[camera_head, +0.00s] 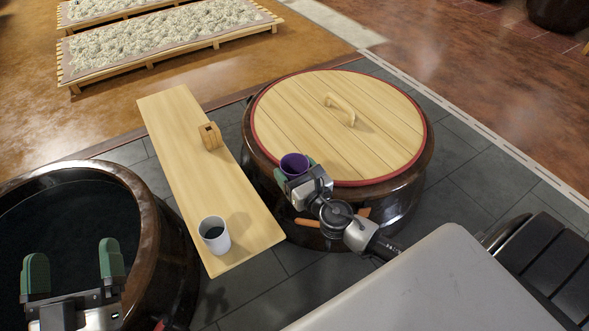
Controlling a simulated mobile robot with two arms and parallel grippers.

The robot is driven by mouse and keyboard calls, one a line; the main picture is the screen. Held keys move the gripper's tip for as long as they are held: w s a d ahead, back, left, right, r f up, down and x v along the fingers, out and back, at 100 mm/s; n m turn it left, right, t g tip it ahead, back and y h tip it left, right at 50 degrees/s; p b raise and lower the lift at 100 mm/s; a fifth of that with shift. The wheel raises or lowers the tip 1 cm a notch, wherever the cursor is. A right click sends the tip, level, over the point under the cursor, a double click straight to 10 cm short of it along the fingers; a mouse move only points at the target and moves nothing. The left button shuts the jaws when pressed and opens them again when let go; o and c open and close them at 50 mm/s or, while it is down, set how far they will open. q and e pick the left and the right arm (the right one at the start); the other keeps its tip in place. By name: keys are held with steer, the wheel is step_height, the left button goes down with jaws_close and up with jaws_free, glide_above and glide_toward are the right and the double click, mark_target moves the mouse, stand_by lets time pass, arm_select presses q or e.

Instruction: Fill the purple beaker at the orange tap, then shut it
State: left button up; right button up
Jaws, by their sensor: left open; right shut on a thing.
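The purple beaker (294,163) is upright in front of the rim of the lidded jar, a little left of its middle. My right gripper (296,173) is shut on it, with green fingers at its sides. I see only dark purple inside the beaker and cannot tell its contents. Orange parts of the tap (307,222) show low on the jar's front, on both sides of my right arm. My arm hides the tap's middle, so I cannot tell whether it is open. My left gripper (73,267) is open and empty, in front of the open dark jar's mouth.
The lidded jar has a round wooden lid (300,115) with a handle. A pale wooden board (182,150) holds a white cup (223,244) with dark contents and a small wooden block (210,136). An open dark jar (150,235) stands left. Trays (150,48) lie behind.

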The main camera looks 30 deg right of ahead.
step_height(320, 180, up, 2)
steer(key=shift+r+p, duration=0.15)
steer(key=shift+p, duration=0.85)
steer(key=shift+r+p, duration=0.85)
steer(key=shift+p, duration=0.05)
arm_select(q)
steer(key=s+a+f+g+y, duration=0.3)
steer(key=f+g, duration=0.8)
steer(key=f, duration=0.1)
steer(key=shift+s+y, duration=0.2)
steer(key=shift+y, duration=0.2)
arm_select(e)
steer(key=shift+r, duration=0.1)
